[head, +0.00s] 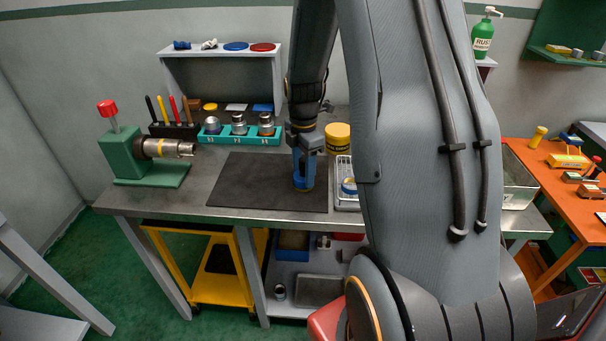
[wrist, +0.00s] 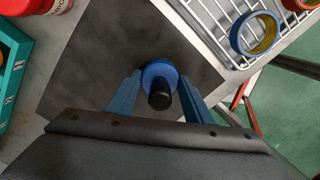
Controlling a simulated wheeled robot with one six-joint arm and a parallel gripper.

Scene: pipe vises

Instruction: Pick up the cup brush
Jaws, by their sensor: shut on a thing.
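The cup brush has a round blue body with a black stem; in the wrist view (wrist: 160,78) it stands stem toward the camera between my fingers. My gripper (wrist: 157,92) is shut on it, one blue finger on each side. In the head view my gripper (head: 303,172) points straight down over the dark mat (head: 250,182) on the bench. The low end of the brush (head: 303,187) shows between the fingertips, at or just above the mat; I cannot tell whether it touches. The bristles are mostly hidden.
A wire rack (wrist: 218,22) with a blue ring, yellow inside (wrist: 256,33), lies right of the mat. A yellow tub (head: 338,138), a teal tray (head: 240,139) of metal parts and a green vise (head: 125,155) stand around. The mat's left part is clear.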

